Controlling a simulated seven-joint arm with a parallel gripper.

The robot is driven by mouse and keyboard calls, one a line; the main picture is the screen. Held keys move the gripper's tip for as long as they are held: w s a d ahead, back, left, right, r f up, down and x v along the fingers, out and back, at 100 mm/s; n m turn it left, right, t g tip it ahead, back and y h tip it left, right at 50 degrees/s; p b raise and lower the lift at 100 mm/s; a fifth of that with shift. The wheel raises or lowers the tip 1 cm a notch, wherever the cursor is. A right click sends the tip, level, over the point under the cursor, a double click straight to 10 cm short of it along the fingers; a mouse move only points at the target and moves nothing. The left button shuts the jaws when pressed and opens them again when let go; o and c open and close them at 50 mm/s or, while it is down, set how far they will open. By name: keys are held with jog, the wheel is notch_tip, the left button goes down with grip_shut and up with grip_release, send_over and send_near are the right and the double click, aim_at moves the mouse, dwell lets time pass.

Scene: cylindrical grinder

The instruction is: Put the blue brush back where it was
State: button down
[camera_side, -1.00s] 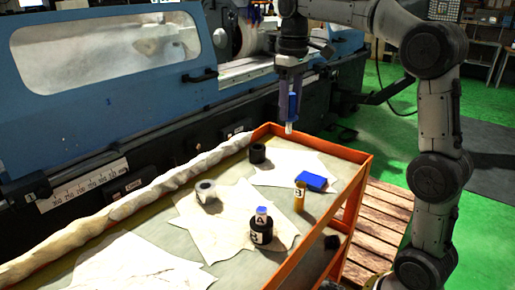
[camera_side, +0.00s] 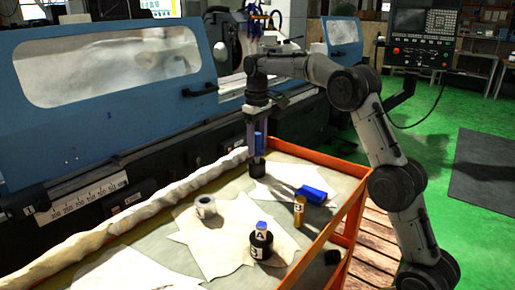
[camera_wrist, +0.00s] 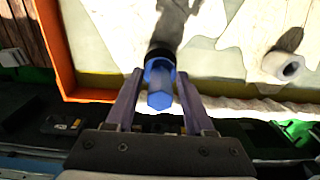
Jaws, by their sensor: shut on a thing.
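The blue brush (camera_side: 258,141) stands upright in my gripper (camera_side: 256,152) in the side view. In the wrist view my gripper (camera_wrist: 159,78) has a finger on each side of the brush (camera_wrist: 160,99), whose blue six-sided end faces the camera. The brush's lower end is at the mouth of a black cup (camera_side: 257,168) on the tray. The cup (camera_wrist: 160,53) also shows in the wrist view, with its rim around the brush's far end. The white tip is hidden, and I cannot tell how deep it sits.
A blue block (camera_side: 312,194) and a yellow-brown cylinder (camera_side: 300,211) lie right of the cup. A grey-white ring (camera_side: 205,207) and a black pot (camera_side: 260,246) with a blue-topped piece stand nearer. The orange tray rim (camera_side: 352,207) borders the right side.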

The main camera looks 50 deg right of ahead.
jog(key=shift+f, duration=0.75)
jog(key=shift+f, duration=0.3)
jog(key=shift+f, duration=0.15)
jog(key=shift+c, duration=1.4)
grip_release()
